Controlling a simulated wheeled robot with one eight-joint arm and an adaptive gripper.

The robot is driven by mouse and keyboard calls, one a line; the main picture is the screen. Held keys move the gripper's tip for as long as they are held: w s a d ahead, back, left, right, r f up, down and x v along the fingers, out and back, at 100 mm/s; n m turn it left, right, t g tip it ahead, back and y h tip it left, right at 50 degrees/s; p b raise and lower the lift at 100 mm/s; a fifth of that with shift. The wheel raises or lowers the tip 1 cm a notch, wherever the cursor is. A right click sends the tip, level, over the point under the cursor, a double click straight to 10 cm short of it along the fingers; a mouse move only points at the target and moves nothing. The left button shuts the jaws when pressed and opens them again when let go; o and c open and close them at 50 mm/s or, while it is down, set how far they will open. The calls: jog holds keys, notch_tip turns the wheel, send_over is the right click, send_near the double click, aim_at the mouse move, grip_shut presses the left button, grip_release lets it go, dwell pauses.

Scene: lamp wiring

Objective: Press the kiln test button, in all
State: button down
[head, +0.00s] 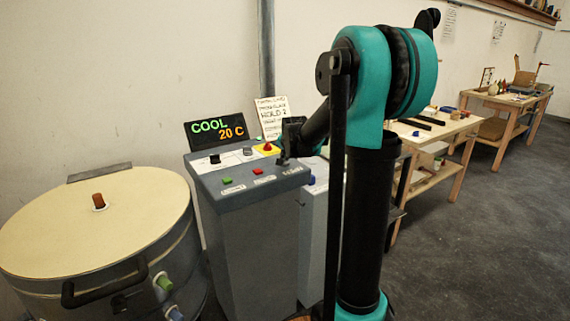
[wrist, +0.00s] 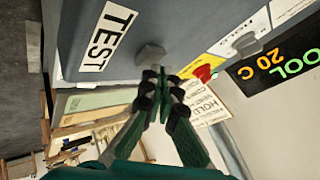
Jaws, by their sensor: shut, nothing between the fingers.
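The grey control panel (head: 245,187) stands right of the kiln. In the wrist view a white TEST label (wrist: 107,37) lies on the panel beside a grey button (wrist: 150,53), which I take as the test button. My gripper (wrist: 160,74) is shut and empty, its tips right by that button; I cannot tell if they touch it. In the head view my gripper (head: 283,158) is over the panel's right end and hides the button. The display (head: 216,130) reads COOL 20 C.
A red knob on yellow (wrist: 204,73) sits near my fingers. The panel also has a green button (head: 227,180) and a red button (head: 258,171). The round kiln (head: 90,225) is at left.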

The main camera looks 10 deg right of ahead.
aim_at(285, 163)
jog(key=shift+f, duration=0.55)
dwell(0.5)
jog(key=shift+r, duration=0.95)
jog(key=shift+r, duration=2.55)
jog(key=s+f+n+g, duration=0.1)
jog(key=s+f+n, duration=0.2)
jog(key=s+f, duration=0.4)
jog(key=s+f+n+g, duration=0.2)
jog(key=s+f, duration=0.6)
jog(key=s, duration=1)
jog(key=s+f+n+g, duration=0.2)
jog(key=s+f+n, duration=0.2)
jog(key=s, duration=0.9)
notch_tip(285, 163, down, 4)
jog(key=shift+s+a+r, duration=0.15)
jog(key=shift+s+a, duration=0.2)
jog(key=c, duration=2.2)
grip_release()
